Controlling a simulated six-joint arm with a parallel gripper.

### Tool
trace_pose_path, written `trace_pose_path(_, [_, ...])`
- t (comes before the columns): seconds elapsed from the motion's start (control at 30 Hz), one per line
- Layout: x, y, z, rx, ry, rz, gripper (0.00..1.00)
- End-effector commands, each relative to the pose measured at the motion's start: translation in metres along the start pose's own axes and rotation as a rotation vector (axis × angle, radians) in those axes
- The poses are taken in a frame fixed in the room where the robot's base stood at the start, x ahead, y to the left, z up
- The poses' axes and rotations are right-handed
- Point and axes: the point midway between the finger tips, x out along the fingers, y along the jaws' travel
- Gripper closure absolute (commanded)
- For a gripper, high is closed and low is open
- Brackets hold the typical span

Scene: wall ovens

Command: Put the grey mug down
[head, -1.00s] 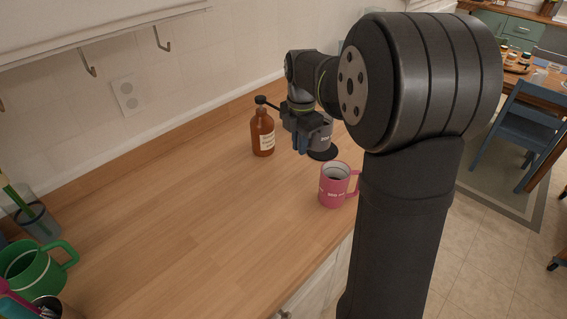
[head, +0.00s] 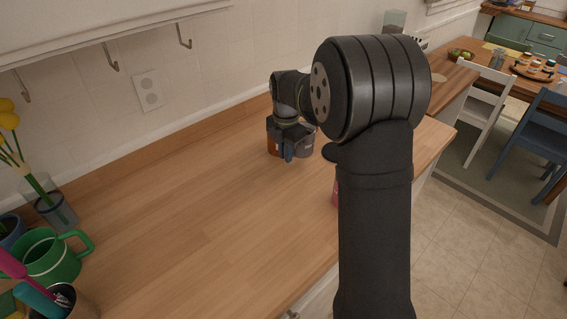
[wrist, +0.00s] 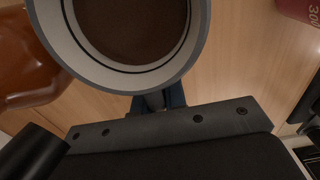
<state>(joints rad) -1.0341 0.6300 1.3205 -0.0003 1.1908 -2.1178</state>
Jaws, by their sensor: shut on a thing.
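The grey mug (head: 305,148) is held at the far part of the wooden counter, mostly upright, partly hidden by my gripper (head: 288,153). In the wrist view the mug's pale rim (wrist: 130,80) fills the upper middle, with dark brown contents inside. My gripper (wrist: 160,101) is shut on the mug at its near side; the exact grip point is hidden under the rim. I cannot tell whether the mug's base touches the counter.
A brown bottle (wrist: 25,60) stands close left of the mug. A black disc (head: 329,152) lies right of the grey mug. The counter's middle (head: 190,200) is clear.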

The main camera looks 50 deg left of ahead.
Motion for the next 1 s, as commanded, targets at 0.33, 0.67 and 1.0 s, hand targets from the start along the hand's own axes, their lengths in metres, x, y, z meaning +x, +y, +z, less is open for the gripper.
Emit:
trace_pose_path(0.33, [0.021, 0.007, -0.004, 0.001, 0.0, -0.001, 1.0])
trace_pose_path(0.67, [0.044, 0.007, -0.003, 0.001, -0.003, 0.003, 1.0])
trace_pose_path(1.0, [0.048, 0.007, -0.004, 0.001, -0.002, 0.001, 0.75])
